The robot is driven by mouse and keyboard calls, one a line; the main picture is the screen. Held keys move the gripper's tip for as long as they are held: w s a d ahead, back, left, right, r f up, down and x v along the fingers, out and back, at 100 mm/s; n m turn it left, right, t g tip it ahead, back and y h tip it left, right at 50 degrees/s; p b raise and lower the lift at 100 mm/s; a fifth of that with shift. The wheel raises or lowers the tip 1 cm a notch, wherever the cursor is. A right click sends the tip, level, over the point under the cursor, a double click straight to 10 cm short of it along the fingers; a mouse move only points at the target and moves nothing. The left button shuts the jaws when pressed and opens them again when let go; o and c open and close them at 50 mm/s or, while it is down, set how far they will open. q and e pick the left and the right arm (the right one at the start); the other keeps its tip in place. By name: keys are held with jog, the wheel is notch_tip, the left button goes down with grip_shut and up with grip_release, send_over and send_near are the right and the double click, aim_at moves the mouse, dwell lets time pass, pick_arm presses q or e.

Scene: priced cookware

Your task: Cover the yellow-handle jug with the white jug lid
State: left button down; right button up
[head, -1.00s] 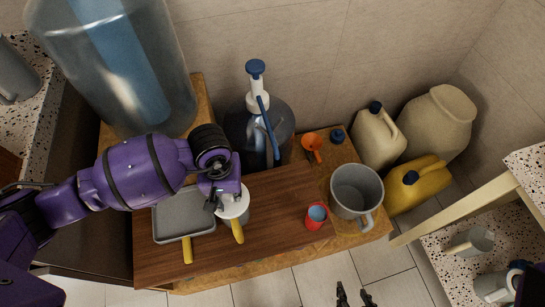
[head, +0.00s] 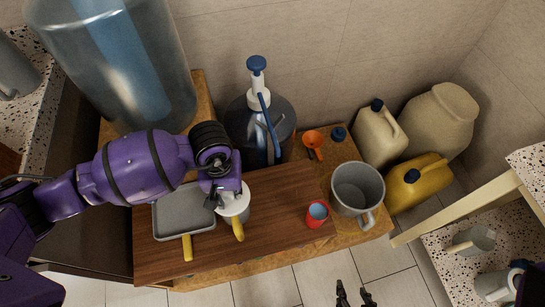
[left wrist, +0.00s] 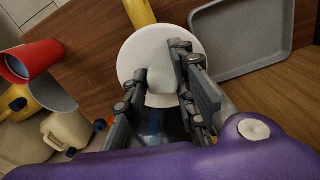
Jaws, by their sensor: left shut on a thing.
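The yellow-handle jug stands on the brown board; its yellow handle (head: 238,230) points toward the front, and it also shows in the left wrist view (left wrist: 140,12). The round white jug lid (head: 231,207) is over the jug's mouth, hiding most of it. In the left wrist view the lid (left wrist: 140,50) looks roughly centred over the jug; whether it rests on the rim I cannot tell. My left gripper (head: 216,199) is shut on the lid's raised middle, its fingers (left wrist: 160,76) on either side. My right gripper (head: 355,296) is open and empty at the bottom edge.
A grey square pan (head: 180,212) with a yellow handle lies left of the jug. A red cup (head: 316,214) and a large grey mug (head: 356,190) stand to the right. A blue-topped pump bottle (head: 258,125) stands behind. The board between jug and red cup is clear.

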pick_arm(q)
jog(key=shift+f, duration=0.15)
dwell(0.5)
jog(key=c, duration=0.7)
grip_release()
dwell(0.4)
jog(key=shift+r, duration=0.2)
notch_tip(320, 180, up, 12)
jog(key=shift+f, duration=0.2)
dwell(1.1)
